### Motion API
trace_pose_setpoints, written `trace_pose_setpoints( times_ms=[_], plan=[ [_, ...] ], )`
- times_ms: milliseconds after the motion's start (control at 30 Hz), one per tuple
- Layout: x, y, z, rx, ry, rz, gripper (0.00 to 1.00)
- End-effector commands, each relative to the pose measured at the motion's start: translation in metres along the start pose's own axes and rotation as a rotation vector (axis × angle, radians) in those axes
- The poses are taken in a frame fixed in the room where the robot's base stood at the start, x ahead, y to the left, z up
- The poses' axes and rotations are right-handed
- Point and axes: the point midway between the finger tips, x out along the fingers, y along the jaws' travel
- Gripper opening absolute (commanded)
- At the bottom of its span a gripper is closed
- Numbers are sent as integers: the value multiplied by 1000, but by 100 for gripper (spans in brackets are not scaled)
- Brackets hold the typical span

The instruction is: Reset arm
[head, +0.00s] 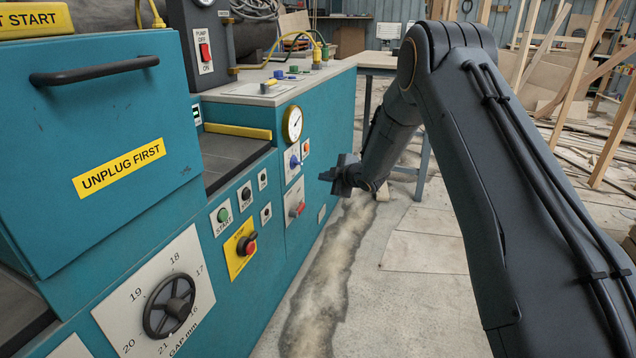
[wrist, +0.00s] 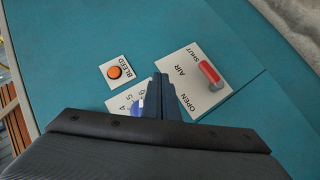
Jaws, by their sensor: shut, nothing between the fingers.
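My arm (head: 500,170) reaches in from the right in the head view and bends down to my gripper (head: 338,175), which is near the front of the teal machine (head: 335,115). In the wrist view my gripper (wrist: 160,88) is shut and empty. It points at the machine panel and partly hides a blue knob (wrist: 138,108) on a numbered plate. The red-handled air lever (wrist: 211,74) is to its right, on a plate marked OPEN and SHUT, with its handle toward the SHUT end. An orange BLEED button (wrist: 121,72) is to the left. A gap to the panel cannot be judged exactly.
The machine carries a gauge (head: 292,123), a gap handwheel (head: 169,306), a red stop button (head: 246,245) and a handled box marked UNPLUG FIRST (head: 110,170). A table (head: 375,60) stands behind. Timber posts (head: 610,140) are at right.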

Motion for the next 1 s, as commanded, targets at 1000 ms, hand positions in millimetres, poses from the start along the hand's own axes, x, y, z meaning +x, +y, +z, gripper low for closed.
trace_pose_setpoints(
  times_ms=[1000],
  plan=[
    [-171, 8, -50, 454, -432, -103, 0]
  ],
)
